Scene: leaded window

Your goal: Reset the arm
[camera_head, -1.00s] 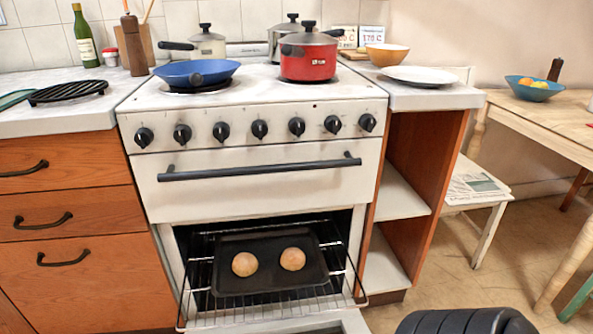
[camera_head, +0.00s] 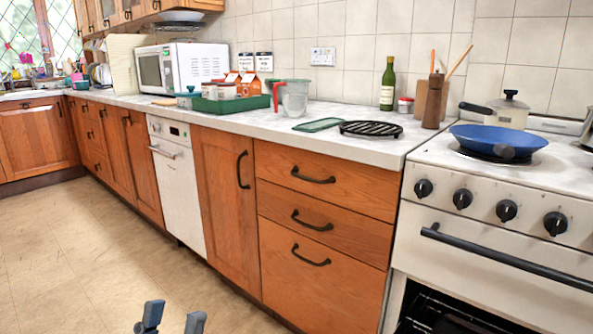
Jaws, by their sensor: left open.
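My left gripper (camera_head: 172,319) shows at the bottom edge, left of centre. Only its two grey-blue fingertips are in the picture, standing apart with bare floor between them. It is open and I see nothing between the tips. The rest of that arm is below the picture. My right gripper is not in view.
Wooden drawers (camera_head: 325,214) and a white worktop (camera_head: 330,133) run along the wall. At the right is a stove (camera_head: 488,238) with a blue pan (camera_head: 498,138); its oven front is open at the bottom. The tiled floor (camera_head: 80,250) at the left is clear.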

